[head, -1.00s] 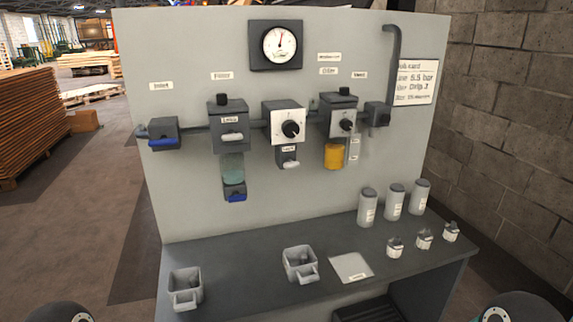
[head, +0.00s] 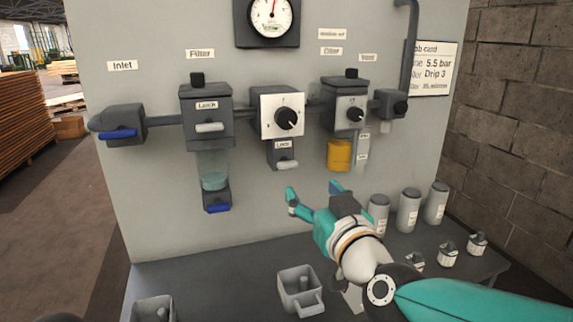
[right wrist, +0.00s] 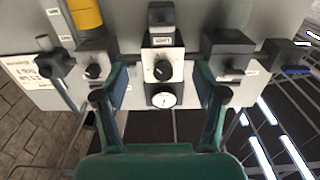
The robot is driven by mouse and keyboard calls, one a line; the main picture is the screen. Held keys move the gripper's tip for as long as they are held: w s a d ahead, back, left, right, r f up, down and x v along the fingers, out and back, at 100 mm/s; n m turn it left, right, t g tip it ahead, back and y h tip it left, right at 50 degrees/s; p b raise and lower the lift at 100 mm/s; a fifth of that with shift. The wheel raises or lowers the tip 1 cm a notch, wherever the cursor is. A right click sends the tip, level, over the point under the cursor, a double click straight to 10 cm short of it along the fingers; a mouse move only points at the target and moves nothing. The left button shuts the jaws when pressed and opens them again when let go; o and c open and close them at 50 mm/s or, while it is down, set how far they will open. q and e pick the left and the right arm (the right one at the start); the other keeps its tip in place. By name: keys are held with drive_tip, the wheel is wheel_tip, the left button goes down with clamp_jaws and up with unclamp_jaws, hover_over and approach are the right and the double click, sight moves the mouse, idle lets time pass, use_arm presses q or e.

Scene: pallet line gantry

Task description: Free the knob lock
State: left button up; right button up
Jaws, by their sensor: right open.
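The knob lock (head: 282,154) is a small grey block labelled "Lock" with a light grey lever. It sits on the panel just below the white regulator plate with the black knob (head: 287,118). In the right wrist view the lock (right wrist: 161,39) is at the top centre, above the knob (right wrist: 162,70). My right gripper (head: 313,192) is open and empty, below and slightly right of the lock, apart from it. In the right wrist view its fingers (right wrist: 160,88) are spread either side of the knob and lock. My left gripper is not in view.
The filter (head: 207,118) with its bowl is left of the lock; the oiler with a yellow bowl (head: 339,155) is right. Grey canisters (head: 409,210) stand on the bench behind my right arm. A grey cup (head: 299,290) stands near the front. A gauge (head: 268,16) is above.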

sight(289, 166)
drive_tip(key=p+x, duration=0.1)
drive_tip(key=x, duration=1.3)
drive_tip(key=shift+a+p, duration=0.2)
drive_tip(key=shift+p, duration=0.15)
drive_tip(key=shift+f, duration=0.1)
drive_tip(key=shift+s, duration=0.1)
drive_tip(key=c, duration=1.2)
drive_tip(key=shift+o, duration=0.2)
